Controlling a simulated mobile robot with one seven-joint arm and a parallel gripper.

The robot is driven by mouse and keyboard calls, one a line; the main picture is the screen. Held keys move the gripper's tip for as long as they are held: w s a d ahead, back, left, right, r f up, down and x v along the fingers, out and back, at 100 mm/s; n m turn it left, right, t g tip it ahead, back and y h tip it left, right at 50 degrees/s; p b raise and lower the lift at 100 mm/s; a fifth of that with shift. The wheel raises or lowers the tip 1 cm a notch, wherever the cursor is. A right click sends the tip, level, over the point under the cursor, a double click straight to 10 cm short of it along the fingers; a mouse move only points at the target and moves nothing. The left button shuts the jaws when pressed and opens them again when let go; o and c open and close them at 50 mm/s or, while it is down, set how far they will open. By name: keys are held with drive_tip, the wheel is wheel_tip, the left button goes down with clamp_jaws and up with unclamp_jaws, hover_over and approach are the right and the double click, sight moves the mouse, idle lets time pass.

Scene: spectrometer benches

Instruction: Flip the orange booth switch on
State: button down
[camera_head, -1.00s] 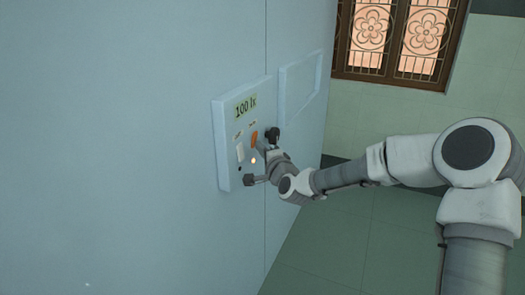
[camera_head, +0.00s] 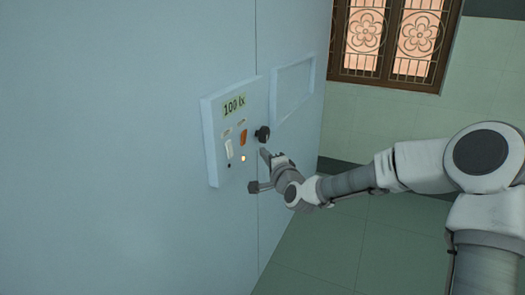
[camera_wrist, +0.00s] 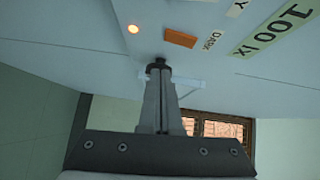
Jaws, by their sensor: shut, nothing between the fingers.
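The orange switch (camera_head: 243,137) is on a pale panel on the booth wall, and it now shows whole in the head view. It also shows in the wrist view (camera_wrist: 180,38), beside a label reading DARK. I cannot tell which way it is tilted. My gripper (camera_head: 263,152) is just right of the switch, near the panel's right edge and apart from the switch. In the wrist view its fingers (camera_wrist: 159,72) are together and empty.
The panel (camera_head: 215,165) also has a white switch (camera_head: 228,149) and a display (camera_head: 234,105) reading 100 lx. A raised blank frame (camera_head: 276,97) is on the wall at right. Open floor (camera_head: 335,245) lies at lower right.

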drive_tip(key=p+v, duration=0.1)
drive_tip(key=v, duration=0.6)
drive_tip(key=shift+s+f, duration=0.3)
drive_tip(key=shift+f, duration=0.2)
